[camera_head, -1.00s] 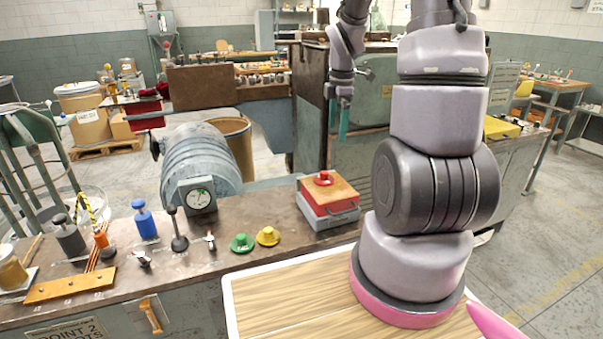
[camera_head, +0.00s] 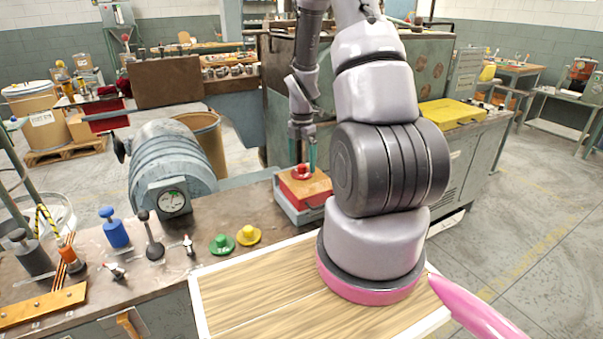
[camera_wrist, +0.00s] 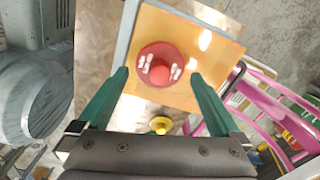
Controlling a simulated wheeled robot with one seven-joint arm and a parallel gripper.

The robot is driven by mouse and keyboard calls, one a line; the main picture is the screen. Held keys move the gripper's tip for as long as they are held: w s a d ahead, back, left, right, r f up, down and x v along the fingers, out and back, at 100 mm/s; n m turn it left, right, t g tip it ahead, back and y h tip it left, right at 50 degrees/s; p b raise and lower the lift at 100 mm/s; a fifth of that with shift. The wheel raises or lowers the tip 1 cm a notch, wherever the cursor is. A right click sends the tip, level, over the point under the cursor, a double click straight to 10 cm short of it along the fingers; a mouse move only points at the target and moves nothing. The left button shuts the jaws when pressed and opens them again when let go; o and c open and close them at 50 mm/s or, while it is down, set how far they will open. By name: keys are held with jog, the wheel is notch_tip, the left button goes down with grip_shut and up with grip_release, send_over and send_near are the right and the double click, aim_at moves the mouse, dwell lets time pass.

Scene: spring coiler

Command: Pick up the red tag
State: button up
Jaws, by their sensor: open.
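The red tag (camera_head: 302,171) is a round red piece with a knob. It sits on the orange-brown top of a red and grey box (camera_head: 313,212) on the bench. In the wrist view the red tag (camera_wrist: 161,57) shows as a red disc with a central knob and two pale marks. My gripper (camera_head: 303,165) is open and points down over the box, its teal fingers close to the tag. In the wrist view the open fingertips of my gripper (camera_wrist: 158,76) lie left and right of the tag. I cannot tell exactly how far above it they are.
A green tag (camera_head: 222,244) and a yellow tag (camera_head: 248,235) stand on the bench left of the box. A dial gauge (camera_head: 173,200), a blue-handled piece (camera_head: 113,228) and small levers stand farther left. A yellow case (camera_head: 452,112) lies behind to the right.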

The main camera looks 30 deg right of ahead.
aim_at(302, 165)
notch_tip(302, 165, down, 2)
jog(key=shift+f, duration=0.25)
jog(key=c, duration=1.1)
notch_tip(302, 165, up, 10)
jog(key=shift+r, duration=0.1)
